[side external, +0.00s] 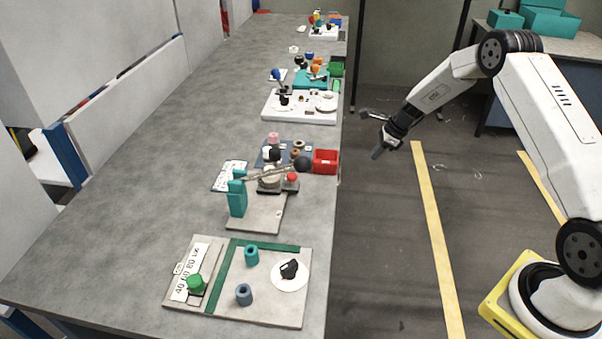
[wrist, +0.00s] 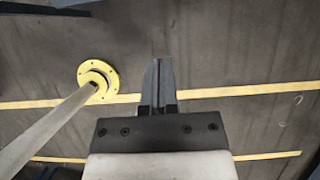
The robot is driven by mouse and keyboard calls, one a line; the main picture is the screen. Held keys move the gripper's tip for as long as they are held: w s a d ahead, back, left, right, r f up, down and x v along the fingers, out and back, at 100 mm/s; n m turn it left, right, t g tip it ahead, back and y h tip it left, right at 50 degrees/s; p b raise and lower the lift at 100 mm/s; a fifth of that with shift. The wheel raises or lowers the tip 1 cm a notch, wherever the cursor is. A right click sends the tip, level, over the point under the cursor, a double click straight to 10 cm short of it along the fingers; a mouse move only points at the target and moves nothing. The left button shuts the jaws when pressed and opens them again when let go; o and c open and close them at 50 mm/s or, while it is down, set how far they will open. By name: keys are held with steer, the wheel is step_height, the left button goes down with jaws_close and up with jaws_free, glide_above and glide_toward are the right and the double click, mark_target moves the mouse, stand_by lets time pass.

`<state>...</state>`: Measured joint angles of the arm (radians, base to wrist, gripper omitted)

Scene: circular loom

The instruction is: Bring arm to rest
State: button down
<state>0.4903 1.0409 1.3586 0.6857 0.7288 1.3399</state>
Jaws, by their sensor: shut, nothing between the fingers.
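My gripper (side external: 379,150) hangs over the floor to the right of the long table, clear of the table's edge. It points down and to the left. In the wrist view its two dark fingers (wrist: 162,82) lie together, shut with nothing between them, and only floor shows beyond them. My arm reaches up from its base at the right and bends over toward the gripper.
The long grey table (side external: 130,210) carries several stations: a near board (side external: 240,300), a teal-clipped stand (side external: 237,200), a red bin (side external: 325,161) and a white tray (side external: 300,117). Teal boxes (side external: 548,20) stand on a back-right table. The floor (side external: 385,240) around my gripper is free.

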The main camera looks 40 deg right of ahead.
steer(key=shift+s+d+r, duration=0.15)
steer(key=shift+s+r, duration=0.05)
steer(key=shift+r, duration=0.25)
steer(key=s+a+r+n+g+h, duration=0.1)
steer(key=s+a+r+n, duration=0.35)
steer(key=a+n, duration=0.2)
steer(key=s+a+r+n+h, duration=0.1)
steer(key=s+a+r+n, duration=0.35)
steer(key=a+n, duration=0.2)
steer(key=s+a+r+n, duration=0.1)
steer(key=s+a+n, duration=0.2)
steer(key=s+n, duration=0.4)
steer(key=s+a+r+n+h, duration=0.1)
steer(key=s+a+r+n, duration=0.1)
steer(key=s+a+n, duration=0.2)
steer(key=s+n, duration=0.2)
steer(key=s, duration=0.2)
steer(key=shift+s+n+h, duration=0.3)
steer(key=shift+s+n, duration=0.05)
steer(key=shift+n, duration=0.05)
steer(key=shift+a, duration=0.1)
